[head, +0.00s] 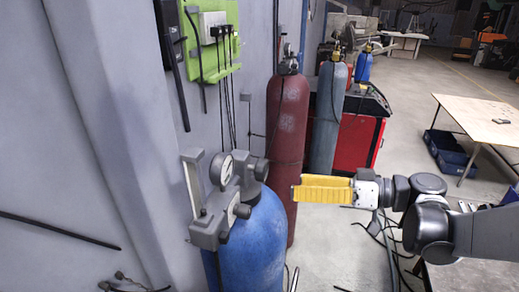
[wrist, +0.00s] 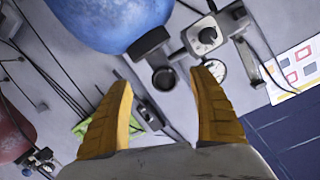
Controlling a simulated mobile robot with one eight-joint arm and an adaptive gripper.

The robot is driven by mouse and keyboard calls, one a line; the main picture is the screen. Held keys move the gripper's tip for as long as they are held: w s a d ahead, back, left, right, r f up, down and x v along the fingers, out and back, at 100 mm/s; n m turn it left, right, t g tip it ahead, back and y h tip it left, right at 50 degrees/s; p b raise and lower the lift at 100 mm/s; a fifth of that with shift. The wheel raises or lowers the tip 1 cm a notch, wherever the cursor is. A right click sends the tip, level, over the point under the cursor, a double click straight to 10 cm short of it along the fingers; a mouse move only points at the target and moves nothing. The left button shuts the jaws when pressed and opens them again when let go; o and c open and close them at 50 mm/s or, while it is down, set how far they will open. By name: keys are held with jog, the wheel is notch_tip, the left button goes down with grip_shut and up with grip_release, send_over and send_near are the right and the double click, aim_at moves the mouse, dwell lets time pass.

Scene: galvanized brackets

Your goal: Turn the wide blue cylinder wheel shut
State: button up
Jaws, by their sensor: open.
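The wide blue cylinder (head: 258,245) stands upright by the wall, with grey valve fittings on top. It also shows at the top of the wrist view (wrist: 110,15). A dark round knob (wrist: 163,79), apparently the wheel, sticks out from the fittings; in the head view a dark grey knob (head: 261,169) faces my gripper. My gripper (head: 297,188) has yellow fingers and is to the right of the cylinder top, apart from it. In the wrist view its open fingers (wrist: 162,82) are on either side of the knob in the picture, with nothing between them.
A round gauge (head: 222,168) and grey brackets stand on the cylinder's fittings. A dark red cylinder (head: 288,130) stands just behind, close to my gripper. A grey cylinder (head: 328,115) and red cart (head: 362,140) are farther back. A green wall panel (head: 212,40) holds hanging cables.

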aim_at(267, 172)
jog(key=shift+n+y, duration=0.9)
jog(key=x, duration=0.3)
jog(key=r+p+x, duration=0.1)
jog(key=x, duration=0.2)
jog(key=w+p+x, duration=0.1)
jog(key=x, duration=0.2)
jog(key=shift+w+r, duration=0.15)
jog(key=shift+r, duration=0.1)
jog(key=shift+d, duration=0.1)
jog(key=c, duration=1.2)
